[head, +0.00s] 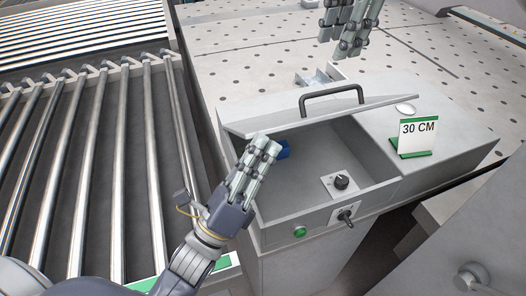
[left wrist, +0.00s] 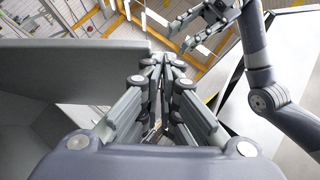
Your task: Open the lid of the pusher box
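The pusher box is a grey box (head: 285,222) with a grey lid (head: 258,116) that has a dark bar handle (head: 331,98). The lid is partly raised and tilted, so the interior shows below its front edge. My left gripper (head: 268,143) looks shut and empty, at the left of the box opening just below the lid edge. I cannot tell whether it touches the lid. In the left wrist view the left fingertips (left wrist: 165,62) come together beside a grey panel. My right gripper (head: 345,30) is above the perforated table behind the lid. It also shows in the left wrist view (left wrist: 180,38), with its fingers apart.
Inside the box are a blue part (head: 284,150) and a black knob (head: 341,182). A green button (head: 300,232) and a switch (head: 346,215) are on the front. A "30 CM" sign (head: 417,134) stands right of the lid. A roller conveyor (head: 112,150) lies left.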

